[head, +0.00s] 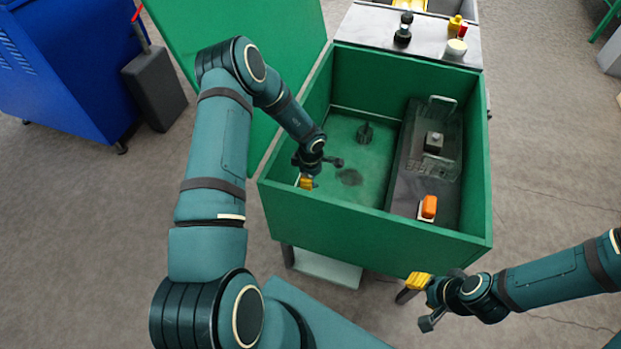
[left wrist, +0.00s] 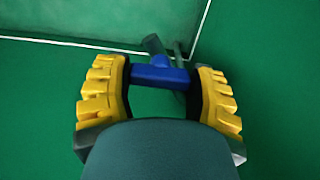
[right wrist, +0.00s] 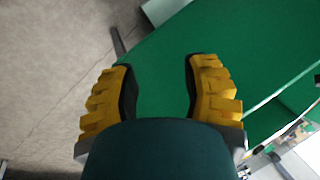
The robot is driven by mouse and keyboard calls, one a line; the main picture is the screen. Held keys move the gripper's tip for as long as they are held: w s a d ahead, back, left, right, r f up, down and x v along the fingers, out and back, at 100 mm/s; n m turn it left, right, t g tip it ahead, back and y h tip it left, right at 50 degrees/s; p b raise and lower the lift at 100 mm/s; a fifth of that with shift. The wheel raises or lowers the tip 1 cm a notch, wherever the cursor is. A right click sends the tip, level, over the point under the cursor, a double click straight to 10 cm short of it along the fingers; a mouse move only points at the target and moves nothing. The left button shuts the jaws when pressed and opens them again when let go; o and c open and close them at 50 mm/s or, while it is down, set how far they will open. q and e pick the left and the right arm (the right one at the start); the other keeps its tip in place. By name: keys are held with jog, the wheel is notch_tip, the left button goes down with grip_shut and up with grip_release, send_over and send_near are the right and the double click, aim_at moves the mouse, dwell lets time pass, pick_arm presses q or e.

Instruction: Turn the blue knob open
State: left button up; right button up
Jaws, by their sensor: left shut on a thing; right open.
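The blue knob (left wrist: 160,74) shows in the left wrist view as a short blue bar, with a grey rod behind it near a corner of green walls. My left gripper, in the left wrist view (left wrist: 162,88), has its yellow-padded fingers on either side of the bar and is shut on it. In the head view my left gripper (head: 306,182) is inside the front left part of the green box (head: 370,230); the knob is hidden there. My right gripper (head: 411,287) is open and empty in front of the box. It also shows open in the right wrist view (right wrist: 158,80).
Inside the box are a dark upright fitting (head: 365,132), a device with a clear cover (head: 440,155) and an orange rocker (head: 428,207). A grey counter (head: 375,25) with small items adjoins the back. A green panel (head: 230,30) and blue cabinet (head: 75,70) stand left.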

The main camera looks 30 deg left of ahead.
pick_arm(q)
jog(key=n+p, duration=0.2)
jog(key=n, duration=0.1)
jog(key=shift+r, duration=0.15)
jog(key=n+p, duration=0.2)
jog(key=n, duration=0.2)
jog(key=n+p, duration=0.1)
jog(key=n, duration=0.4)
jog(key=shift+w+n, duration=0.1)
jog(key=shift+n, duration=0.3)
jog(key=shift+n+p, duration=0.3)
jog(key=shift+n, duration=2.2)
jog(key=o, duration=1.2)
